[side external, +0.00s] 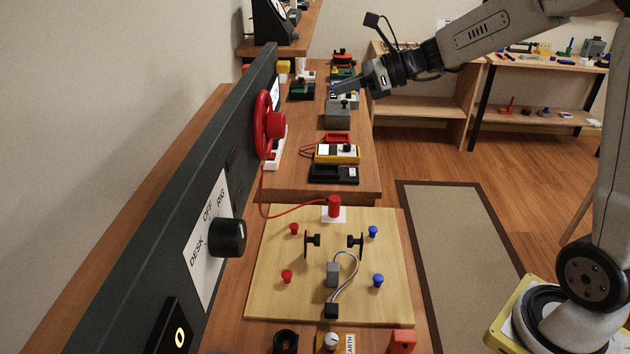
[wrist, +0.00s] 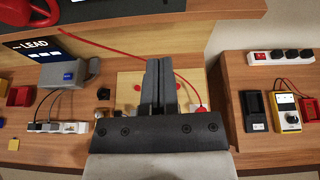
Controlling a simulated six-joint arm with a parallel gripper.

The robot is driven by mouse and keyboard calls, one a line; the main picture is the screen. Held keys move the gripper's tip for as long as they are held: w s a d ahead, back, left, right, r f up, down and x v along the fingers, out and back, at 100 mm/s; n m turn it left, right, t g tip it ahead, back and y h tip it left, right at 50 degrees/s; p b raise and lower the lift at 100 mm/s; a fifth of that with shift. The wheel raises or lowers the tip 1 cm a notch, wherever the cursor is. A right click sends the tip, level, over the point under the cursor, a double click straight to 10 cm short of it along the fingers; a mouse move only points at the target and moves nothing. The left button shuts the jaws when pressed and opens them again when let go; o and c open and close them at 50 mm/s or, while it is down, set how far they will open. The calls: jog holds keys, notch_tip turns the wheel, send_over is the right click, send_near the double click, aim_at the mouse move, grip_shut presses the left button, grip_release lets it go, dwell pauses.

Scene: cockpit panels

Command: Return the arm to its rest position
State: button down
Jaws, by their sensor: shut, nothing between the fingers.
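My gripper (side external: 340,87) is raised at the upper middle of the side external view, its fingers pointing left over the far end of the workbench. In the wrist view the two dark fingers of my gripper (wrist: 159,62) lie together, shut, with nothing held. The fingers hide part of the wooden board behind them. My gripper appears apart from everything around it.
A dark upright panel (side external: 140,255) carries a red wheel (side external: 265,125) and a black knob (side external: 228,238). A wooden board (side external: 270,255) holds red and blue pegs. A yellow meter (side external: 337,154) stands beyond it. Open floor (side external: 410,155) lies right of the bench.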

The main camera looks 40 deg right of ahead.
jog(key=s+a+f+n+g+h, duration=0.2)
jog(key=s+f+n+g+h, duration=0.4)
jog(key=s+f+n, duration=1.3)
jog(key=f+n+h, duration=0.1)
jog(key=n+h, duration=0.2)
jog(key=n, duration=0.4)
jog(key=shift+s+f+g+h, duration=0.2)
jog(key=shift+s+g+h, duration=0.2)
jog(key=shift+a, duration=0.1)
